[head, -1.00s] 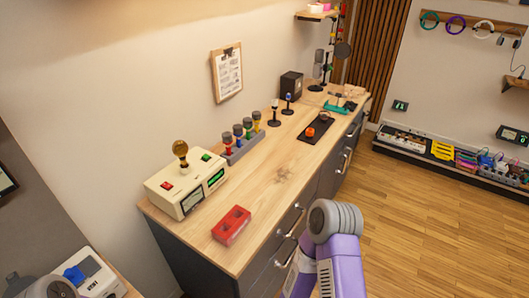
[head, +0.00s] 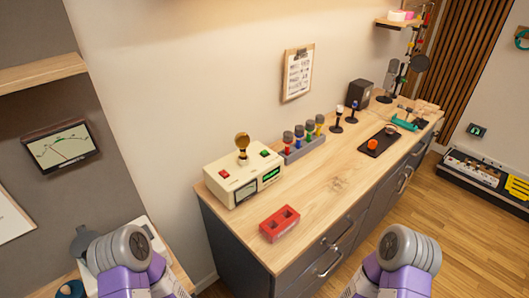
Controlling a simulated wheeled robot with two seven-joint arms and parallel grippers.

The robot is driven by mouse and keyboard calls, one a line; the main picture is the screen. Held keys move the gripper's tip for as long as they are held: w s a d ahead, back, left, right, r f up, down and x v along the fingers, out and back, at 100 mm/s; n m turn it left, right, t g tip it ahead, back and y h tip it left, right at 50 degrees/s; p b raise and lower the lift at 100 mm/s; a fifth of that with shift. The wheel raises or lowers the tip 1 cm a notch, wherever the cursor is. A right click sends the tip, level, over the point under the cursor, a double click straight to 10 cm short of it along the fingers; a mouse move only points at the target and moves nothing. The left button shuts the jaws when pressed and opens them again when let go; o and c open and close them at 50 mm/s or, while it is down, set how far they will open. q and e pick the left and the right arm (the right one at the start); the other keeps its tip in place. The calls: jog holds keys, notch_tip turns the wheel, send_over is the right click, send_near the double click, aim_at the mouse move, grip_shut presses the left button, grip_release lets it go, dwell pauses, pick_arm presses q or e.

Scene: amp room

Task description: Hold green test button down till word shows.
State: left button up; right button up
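A cream tester box (head: 232,178) stands at the near left end of the wooden counter. A green button (head: 265,153) is on its top at the right and a red button (head: 224,174) at the left. A bulb with an amber-brown globe (head: 242,142) stands upright between them. On the front are a pale display (head: 246,190) and a dark display (head: 271,173) with green lit marks too small to read. Nothing touches the green button. My purple and grey arm links show at the bottom left and bottom right, apart from the box; neither gripper's fingers show.
A rack (head: 304,149) with several coloured-stem pieces stands to the right. A black mat (head: 377,142) with an orange knob lies farther along. A meter (head: 61,147) hangs at left.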

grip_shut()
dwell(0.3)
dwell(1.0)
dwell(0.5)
